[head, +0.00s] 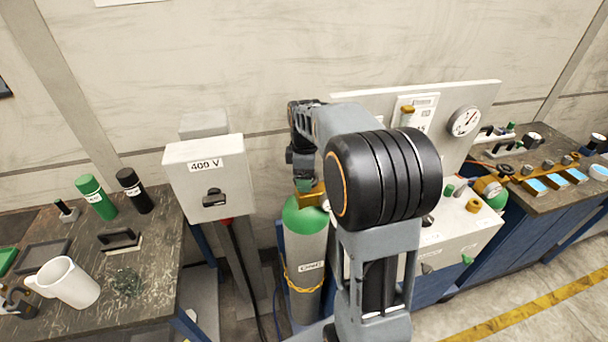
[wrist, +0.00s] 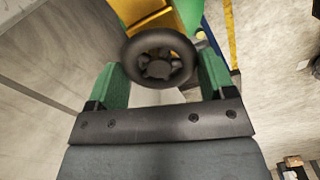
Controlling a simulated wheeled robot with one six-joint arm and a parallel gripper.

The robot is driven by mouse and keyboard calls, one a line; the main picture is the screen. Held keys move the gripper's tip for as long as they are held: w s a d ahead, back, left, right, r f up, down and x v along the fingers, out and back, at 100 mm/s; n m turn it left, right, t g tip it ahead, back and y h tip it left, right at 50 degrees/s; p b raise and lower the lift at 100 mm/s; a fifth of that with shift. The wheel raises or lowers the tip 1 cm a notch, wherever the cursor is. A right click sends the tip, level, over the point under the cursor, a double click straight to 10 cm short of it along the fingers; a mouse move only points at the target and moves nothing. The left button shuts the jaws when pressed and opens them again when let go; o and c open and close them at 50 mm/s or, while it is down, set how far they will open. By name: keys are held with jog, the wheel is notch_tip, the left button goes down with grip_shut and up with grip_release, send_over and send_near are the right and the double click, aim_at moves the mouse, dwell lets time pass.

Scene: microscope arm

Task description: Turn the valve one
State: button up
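A black spoked handwheel (wrist: 157,60) shows in the wrist view, in front of a yellow valve body (wrist: 160,20). My gripper (wrist: 163,78) has its two green fingers spread wide, one on each side of the wheel. I cannot tell whether the fingers touch the rim. In the head view, my gripper (head: 303,184) is at the top of a green-shouldered grey gas cylinder (head: 306,255), by its brass valve (head: 310,196). My arm hides much of the gripper there, and the handwheel is not clearly visible.
A grey 400 V switch box (head: 208,180) stands left of the cylinder. A white panel with a gauge (head: 465,121) and a bench (head: 540,165) are at the right. A left table holds a white mug (head: 68,283) and green (head: 95,197) and black bottles (head: 134,190).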

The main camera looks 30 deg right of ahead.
jog(key=c, duration=0.4)
jog(key=shift+c, duration=0.2)
jog(key=shift+m, duration=0.4)
jog(key=m, duration=0.3)
jog(key=shift+w, duration=0.1)
jog(key=m, duration=0.3)
jog(key=shift+d+m, duration=0.1)
jog(key=shift+m, duration=0.3)
jog(key=m, duration=0.4)
jog(key=shift+d+m+b, duration=0.15)
jog(key=shift+m+b, duration=0.2)
jog(key=shift+m, duration=2.35)
jog(key=o, duration=0.9)
